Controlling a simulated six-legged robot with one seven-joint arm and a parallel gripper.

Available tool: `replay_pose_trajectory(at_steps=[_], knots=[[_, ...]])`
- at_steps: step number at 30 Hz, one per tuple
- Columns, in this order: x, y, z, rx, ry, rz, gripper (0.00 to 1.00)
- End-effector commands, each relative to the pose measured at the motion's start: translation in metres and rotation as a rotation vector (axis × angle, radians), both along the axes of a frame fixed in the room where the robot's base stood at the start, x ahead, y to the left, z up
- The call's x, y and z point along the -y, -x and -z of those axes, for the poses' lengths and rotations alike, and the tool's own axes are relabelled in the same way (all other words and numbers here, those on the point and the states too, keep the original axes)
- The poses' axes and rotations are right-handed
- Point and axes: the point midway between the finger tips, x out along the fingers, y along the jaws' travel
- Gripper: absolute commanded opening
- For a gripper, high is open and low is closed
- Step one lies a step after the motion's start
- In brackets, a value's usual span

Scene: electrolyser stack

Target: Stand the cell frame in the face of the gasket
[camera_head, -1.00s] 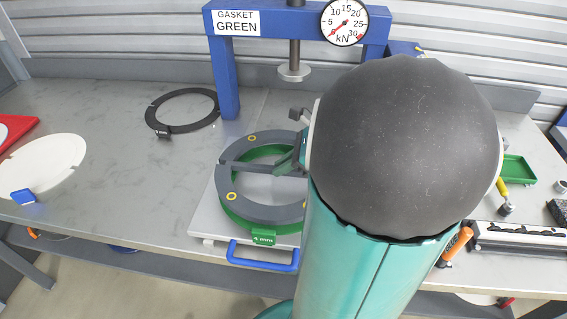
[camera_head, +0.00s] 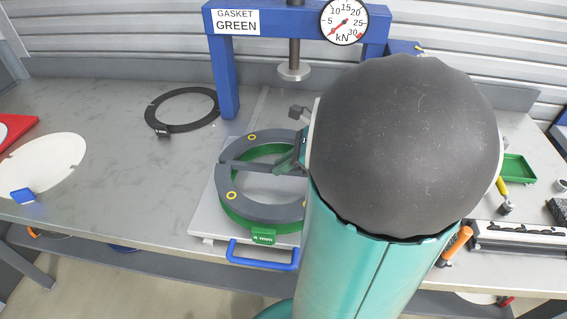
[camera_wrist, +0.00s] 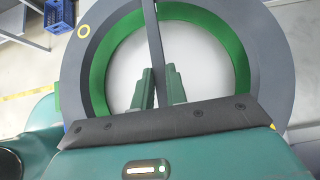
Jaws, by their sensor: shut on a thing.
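The cell frame is a grey ring with a bar across its middle and yellow-rimmed holes (camera_head: 228,205). It lies flat over the green gasket (camera_head: 234,222), whose edge shows below it at the front and inside its opening. I cannot tell whether the two touch all round. In the wrist view my gripper's two green fingers (camera_wrist: 159,82) stand on either side of the cell frame's bar (camera_wrist: 153,40). My arm hides the ring's right side in the head view.
A blue press (camera_head: 226,75) stands behind, its ram (camera_head: 294,72) above and behind the ring. A pale plate (camera_head: 207,225) with a blue handle (camera_head: 262,257) lies under the gasket. A black ring (camera_head: 157,124) and a white disc (camera_head: 55,155) lie left. Bench between them is clear.

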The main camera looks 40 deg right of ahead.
Motion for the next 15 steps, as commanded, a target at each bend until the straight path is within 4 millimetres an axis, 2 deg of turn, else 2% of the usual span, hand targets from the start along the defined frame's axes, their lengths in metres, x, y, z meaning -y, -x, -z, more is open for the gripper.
replay_pose_trajectory(at_steps=[15], knots=[[-0.0002, -0.0005, 0.005, 0.001, -0.001, 0.0, 0.0]])
